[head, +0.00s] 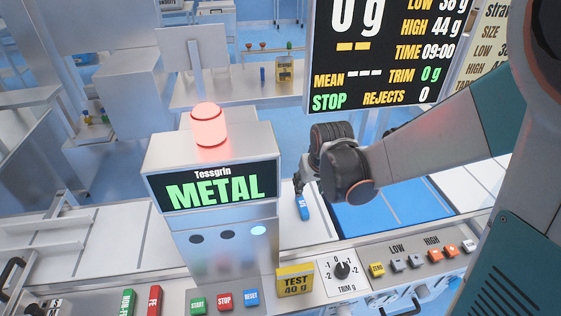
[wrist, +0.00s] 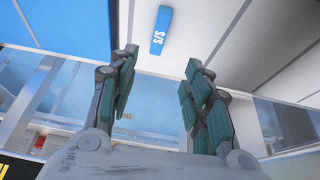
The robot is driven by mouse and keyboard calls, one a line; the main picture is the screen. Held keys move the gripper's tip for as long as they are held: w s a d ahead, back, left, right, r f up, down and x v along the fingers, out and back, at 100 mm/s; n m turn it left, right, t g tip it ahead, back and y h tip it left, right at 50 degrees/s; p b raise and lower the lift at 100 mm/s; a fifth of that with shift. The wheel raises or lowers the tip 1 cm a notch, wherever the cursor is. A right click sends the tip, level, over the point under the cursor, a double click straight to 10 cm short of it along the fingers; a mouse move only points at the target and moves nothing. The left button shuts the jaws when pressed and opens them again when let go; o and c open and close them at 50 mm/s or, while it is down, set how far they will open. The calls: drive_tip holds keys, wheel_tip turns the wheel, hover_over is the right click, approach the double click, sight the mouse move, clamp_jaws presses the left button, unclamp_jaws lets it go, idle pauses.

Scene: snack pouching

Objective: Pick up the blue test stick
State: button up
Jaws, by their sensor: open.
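The blue test stick (head: 303,207) lies on the white belt surface, just right of the metal detector, in the head view. In the wrist view the blue stick (wrist: 161,30), marked "S/S", lies beyond the fingertips, roughly centred between them. My gripper (head: 300,184) is at the stick's far end in the head view, partly hidden by my wrist. In the wrist view my gripper (wrist: 159,62) has its two green-padded fingers spread wide with nothing between them. I cannot tell how high it is above the belt.
The metal detector (head: 215,240) with a red lamp (head: 207,125) stands close on the left. A blue belt section (head: 385,205) lies to the right. A control panel (head: 400,262) and a yellow "TEST 40 g" block (head: 295,281) are in front. A display (head: 385,50) hangs behind.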

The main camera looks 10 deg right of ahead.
drive_tip(key=b, duration=0.3)
hover_over(303, 204)
drive_tip(key=s, duration=0.2)
drive_tip(key=f, duration=0.9)
drive_tip(key=shift+a+f, duration=0.2)
drive_tip(key=shift+f, duration=0.1)
drive_tip(key=shift+b+x, duration=1.45)
drive_tip(key=shift+x, duration=1.1)
drive_tip(key=shift+s+d+f, duration=0.1)
drive_tip(key=shift+s+f, duration=0.05)
drive_tip(key=shift+f, duration=0.05)
drive_tip(key=shift+c, duration=0.6)
clamp_jaws()
